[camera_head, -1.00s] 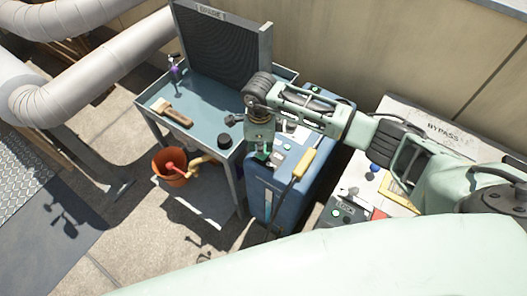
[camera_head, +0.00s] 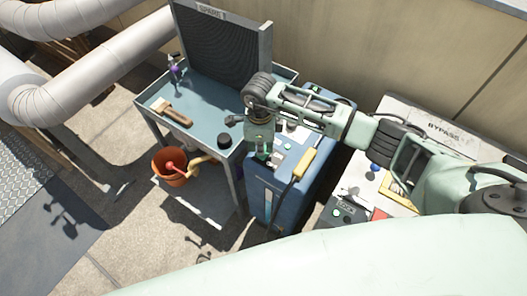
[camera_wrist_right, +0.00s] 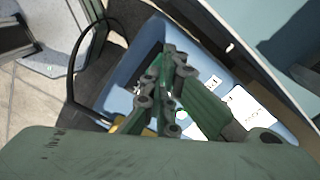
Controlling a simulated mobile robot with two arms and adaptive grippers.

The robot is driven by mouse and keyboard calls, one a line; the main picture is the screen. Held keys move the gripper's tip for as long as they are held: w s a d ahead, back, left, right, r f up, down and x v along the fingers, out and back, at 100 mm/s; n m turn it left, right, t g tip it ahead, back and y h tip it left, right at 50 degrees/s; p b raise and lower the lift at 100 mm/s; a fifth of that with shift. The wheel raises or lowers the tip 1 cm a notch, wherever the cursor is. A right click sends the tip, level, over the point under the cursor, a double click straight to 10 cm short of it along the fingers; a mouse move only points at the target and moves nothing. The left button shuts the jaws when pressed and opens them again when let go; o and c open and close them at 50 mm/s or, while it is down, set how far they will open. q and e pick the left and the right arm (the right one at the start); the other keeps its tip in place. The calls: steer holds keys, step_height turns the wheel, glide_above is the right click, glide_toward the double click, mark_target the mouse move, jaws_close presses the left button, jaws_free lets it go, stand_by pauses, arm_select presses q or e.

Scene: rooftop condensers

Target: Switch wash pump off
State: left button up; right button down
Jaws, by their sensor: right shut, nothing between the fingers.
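The wash pump appears to be the blue cabinet (camera_head: 262,198) beside the cart, with controls and white labels on its top. The blue top also shows in the right wrist view (camera_wrist_right: 133,73). A wand with a yellow handle (camera_head: 304,163) stands at its front. My right gripper (camera_head: 262,158) reaches down over the cabinet's top, its fingers shut and empty. In the right wrist view the fingers (camera_wrist_right: 160,118) cover part of the panel, so the switch and any contact with it cannot be made out. My left gripper is not in view.
A blue-grey cart (camera_head: 200,125) holds a brush (camera_head: 172,111), a black round cap (camera_head: 224,141) and a dark finned panel (camera_head: 218,45). An orange bucket (camera_head: 168,178) sits on its lower shelf. A bench marked BYPASS (camera_head: 425,125) stands right of the cabinet.

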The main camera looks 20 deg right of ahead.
steer(key=shift+f+b, duration=0.95)
steer(key=shift+f, duration=0.15)
stand_by(0.3)
steer(key=shift+s, duration=0.1)
steer(key=shift+r+p, duration=0.7)
steer(key=shift+r, duration=0.2)
steer(key=shift+r+p, duration=1.6)
steer(key=shift+r, duration=1.05)
steer(key=shift+f, duration=0.1)
